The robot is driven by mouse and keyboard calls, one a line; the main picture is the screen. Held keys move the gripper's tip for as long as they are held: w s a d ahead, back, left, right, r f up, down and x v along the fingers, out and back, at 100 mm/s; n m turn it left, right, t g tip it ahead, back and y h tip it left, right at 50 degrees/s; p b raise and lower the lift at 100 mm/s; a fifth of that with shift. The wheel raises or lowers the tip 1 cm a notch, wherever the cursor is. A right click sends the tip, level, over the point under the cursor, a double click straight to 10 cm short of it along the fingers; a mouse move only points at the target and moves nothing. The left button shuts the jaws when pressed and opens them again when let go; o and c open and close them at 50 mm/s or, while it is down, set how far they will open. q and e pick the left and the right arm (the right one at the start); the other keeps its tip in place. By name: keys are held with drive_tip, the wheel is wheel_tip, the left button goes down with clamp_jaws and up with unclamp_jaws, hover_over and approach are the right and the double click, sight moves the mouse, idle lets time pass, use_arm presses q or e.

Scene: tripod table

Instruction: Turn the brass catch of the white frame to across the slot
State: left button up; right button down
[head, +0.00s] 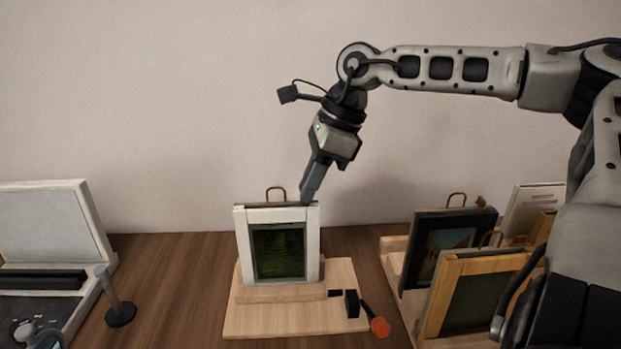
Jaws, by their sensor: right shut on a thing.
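The white frame (240,247) stands upright on a light wooden base (250,322) in the middle of the head view, with a dark green picture in it. A brass loop (275,188) rises from its top edge. My right gripper (306,198) reaches down from the upper right to the frame's top right corner. Its fingers are shut on the brass catch there. The fingers hide the catch, so I cannot see which way it points.
A black clamp (351,304) with a red-orange knob (380,327) sits at the base's right edge. At right, a black frame (410,247) and a wooden frame (450,268) stand in a rack. At left are an open white case (97,245) and a grey post (113,290).

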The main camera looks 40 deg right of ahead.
drive_tip(key=c, duration=1.6)
unclamp_jaws()
drive_tip(key=shift+r, duration=0.15)
drive_tip(key=p+v, duration=0.1)
drive_tip(key=v, duration=1.4)
drive_tip(key=shift+s+r, duration=0.15)
drive_tip(key=shift+r, duration=0.2)
